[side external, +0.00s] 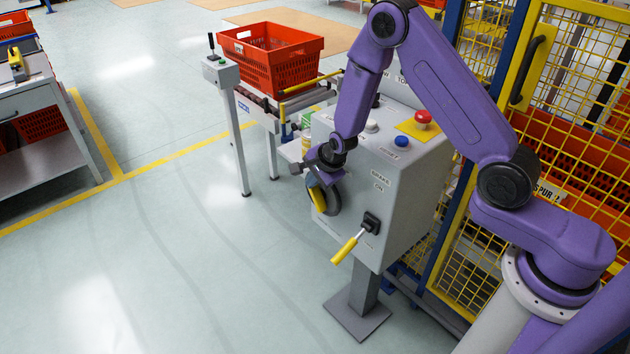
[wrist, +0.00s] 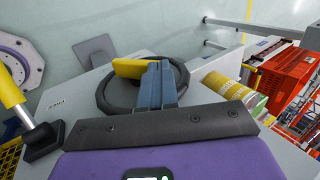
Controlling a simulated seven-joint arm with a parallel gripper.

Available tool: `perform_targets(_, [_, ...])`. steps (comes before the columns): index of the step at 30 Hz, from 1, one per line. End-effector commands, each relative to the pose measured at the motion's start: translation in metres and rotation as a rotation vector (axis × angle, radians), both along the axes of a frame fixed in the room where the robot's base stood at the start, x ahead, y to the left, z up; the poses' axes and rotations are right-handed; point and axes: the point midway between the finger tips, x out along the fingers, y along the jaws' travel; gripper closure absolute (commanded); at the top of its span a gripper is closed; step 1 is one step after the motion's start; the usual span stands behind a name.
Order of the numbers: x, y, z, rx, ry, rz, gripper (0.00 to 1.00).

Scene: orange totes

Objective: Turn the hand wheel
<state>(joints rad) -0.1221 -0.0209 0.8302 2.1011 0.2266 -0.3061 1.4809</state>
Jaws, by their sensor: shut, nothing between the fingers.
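The hand wheel (wrist: 116,97) is a dark ring with a yellow handle (wrist: 130,68), mounted on the front face of the grey control box (side external: 395,173). In the side external view the wheel (side external: 334,197) is partly hidden by my gripper (side external: 318,179). In the wrist view my gripper (wrist: 160,70) has its blue fingers together over the wheel, beside the inner end of the yellow handle. The fingers hold nothing. I cannot tell whether they touch the handle or the rim.
A red mushroom button (side external: 423,118) and a blue button (side external: 401,141) are on top. A red tote (side external: 283,80) stands on a conveyor behind. A yellow mesh fence (side external: 480,240) is on the right. Open floor lies left.

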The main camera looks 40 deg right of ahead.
Motion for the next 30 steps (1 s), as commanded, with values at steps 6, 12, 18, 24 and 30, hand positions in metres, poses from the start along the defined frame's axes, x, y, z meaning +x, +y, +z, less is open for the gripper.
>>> perform_targets(6, [0.003, 0.003, -0.001, 0.005, 0.014, 0.005, 1.0])
perform_targets(12, [0.008, 0.009, -0.003, 0.019, 0.07, 0.013, 1.0])
perform_targets(18, [0.013, 0.008, -0.003, 0.015, 0.191, 0.013, 1.0])
perform_targets(24, [0.016, 0.0, -0.003, -0.003, 0.296, 0.001, 1.0])
perform_targets(30, [0.02, -0.002, -0.004, -0.004, 0.376, -0.002, 1.0])
